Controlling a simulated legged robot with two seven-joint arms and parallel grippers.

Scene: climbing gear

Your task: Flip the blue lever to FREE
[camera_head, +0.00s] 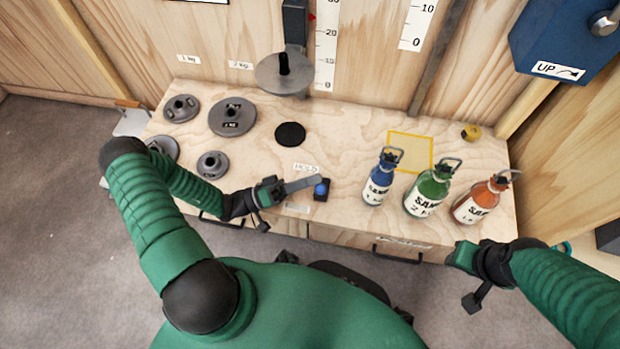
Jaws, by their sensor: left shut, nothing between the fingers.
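The blue lever (321,189) shows as a round blue knob on a small black base near the front edge of the wooden bench. A white label (306,168) lies just behind it and seems to read HOLD. A second pale label (297,207) lies in front; its text is too small to read. My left gripper (268,195) is shut and empty, just left of the knob. A grey bar stretches between them; I cannot tell which it belongs to, or whether gripper and knob touch. My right gripper (470,268) is at the bench's front right, away from the lever; its fingers are unclear.
Blue (379,181), green (428,193) and orange (473,205) bottles stand right of the lever. A yellow-outlined square (417,143) is behind them. Grey weight discs (232,117) and a black round pad (290,134) lie behind and left. A blue box (570,45) hangs upper right.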

